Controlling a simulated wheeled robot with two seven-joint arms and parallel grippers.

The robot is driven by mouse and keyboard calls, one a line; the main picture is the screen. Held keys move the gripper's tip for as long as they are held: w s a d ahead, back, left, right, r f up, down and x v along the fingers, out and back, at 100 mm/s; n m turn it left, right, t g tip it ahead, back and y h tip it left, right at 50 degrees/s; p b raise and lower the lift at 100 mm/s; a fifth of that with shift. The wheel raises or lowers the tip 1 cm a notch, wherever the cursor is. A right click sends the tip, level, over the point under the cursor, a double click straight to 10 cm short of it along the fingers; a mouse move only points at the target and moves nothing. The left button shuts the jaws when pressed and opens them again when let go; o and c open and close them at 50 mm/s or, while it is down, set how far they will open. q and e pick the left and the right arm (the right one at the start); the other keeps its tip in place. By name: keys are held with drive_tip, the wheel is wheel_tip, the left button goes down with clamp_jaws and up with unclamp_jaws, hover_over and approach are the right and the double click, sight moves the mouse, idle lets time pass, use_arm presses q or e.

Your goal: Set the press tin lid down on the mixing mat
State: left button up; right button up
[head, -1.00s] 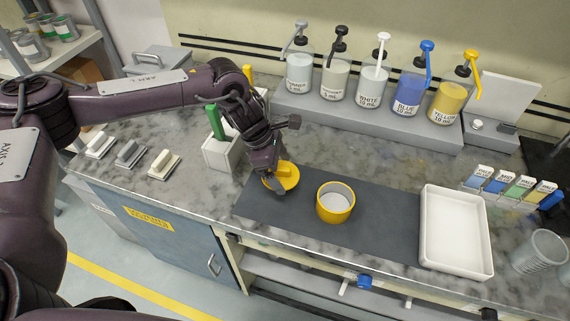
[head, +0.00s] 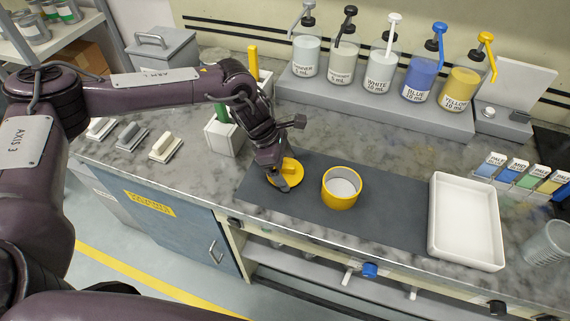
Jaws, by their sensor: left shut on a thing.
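The press tin lid is a yellow disc (head: 292,172) with a raised grip on top. My left gripper (head: 284,181) points down and is shut on it. The lid is low over the left end of the dark grey mixing mat (head: 390,205); whether it touches the mat I cannot tell. The open yellow press tin (head: 341,188) with a pale inside stands on the mat just right of the lid, apart from it. My right gripper is not in view.
A white tray (head: 466,222) lies at the mat's right end. A white holder (head: 224,138) stands behind my left gripper. Several pump bottles, among them the blue one (head: 418,80), stand on a shelf at the back. Handled blocks (head: 166,147) sit at the left.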

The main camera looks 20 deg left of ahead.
use_arm(q)
drive_tip(key=shift+f+b, duration=0.45)
drive_tip(key=shift+f, duration=0.05)
drive_tip(key=o, duration=1.2)
drive_tip(key=shift+r, duration=0.15)
wheel_tip(320, 180, up, 6)
drive_tip(key=p, duration=0.4)
